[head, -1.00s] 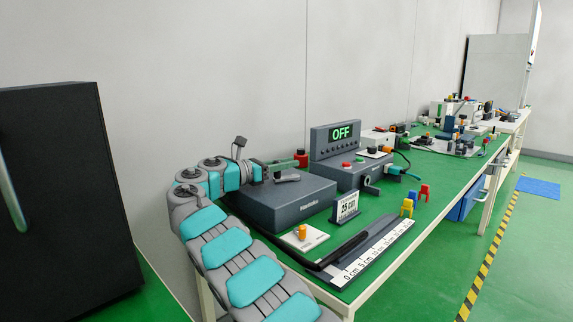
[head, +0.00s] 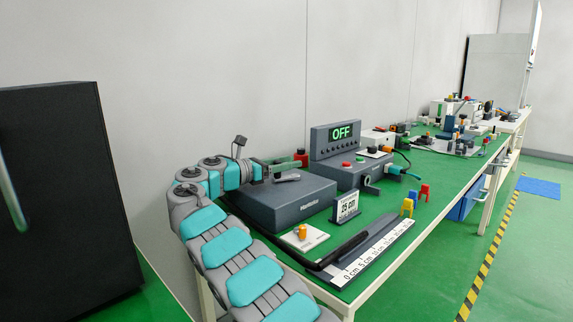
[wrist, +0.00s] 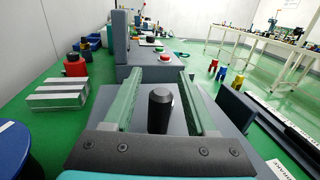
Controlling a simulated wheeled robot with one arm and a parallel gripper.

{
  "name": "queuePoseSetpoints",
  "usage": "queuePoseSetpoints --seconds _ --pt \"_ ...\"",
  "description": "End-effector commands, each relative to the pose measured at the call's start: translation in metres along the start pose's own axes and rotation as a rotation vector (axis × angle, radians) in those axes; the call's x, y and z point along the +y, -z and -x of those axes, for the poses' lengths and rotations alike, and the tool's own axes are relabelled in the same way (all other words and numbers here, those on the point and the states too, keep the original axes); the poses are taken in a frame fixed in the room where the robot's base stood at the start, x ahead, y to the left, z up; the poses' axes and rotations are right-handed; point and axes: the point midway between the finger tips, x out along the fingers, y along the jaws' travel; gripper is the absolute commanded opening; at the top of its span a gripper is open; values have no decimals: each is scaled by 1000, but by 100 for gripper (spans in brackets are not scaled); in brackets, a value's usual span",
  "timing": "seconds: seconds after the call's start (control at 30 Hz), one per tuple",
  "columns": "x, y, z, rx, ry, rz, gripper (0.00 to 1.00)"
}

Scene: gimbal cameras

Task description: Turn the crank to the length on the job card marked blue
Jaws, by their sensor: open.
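The crank (head: 287,178) is a grey arm on top of a dark grey box (head: 290,205). In the wrist view its black knob (wrist: 160,108) stands upright between my green fingers, with gaps at both sides. My gripper (wrist: 158,80) is open around the knob and holds nothing. In the head view my gripper (head: 285,165) is just above the crank. A small card (head: 346,207) with a length in cm stands right of the box; its first digit is unclear, and I see no blue mark on it. A ruler (head: 372,258) marked from 0 cm lies in front.
A control box (head: 350,175) carries a display (head: 335,139) reading OFF. A black bar (head: 345,247) lies along the ruler. Small coloured clips (head: 408,207) stand to the right.

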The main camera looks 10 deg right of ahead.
Motion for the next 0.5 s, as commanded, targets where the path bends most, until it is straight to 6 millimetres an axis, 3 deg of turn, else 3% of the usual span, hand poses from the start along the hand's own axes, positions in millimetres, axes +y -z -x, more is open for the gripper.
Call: queuePoseSetpoints --seconds 0.5 --pt "-3 -34 2 -2 -1 -1 57"
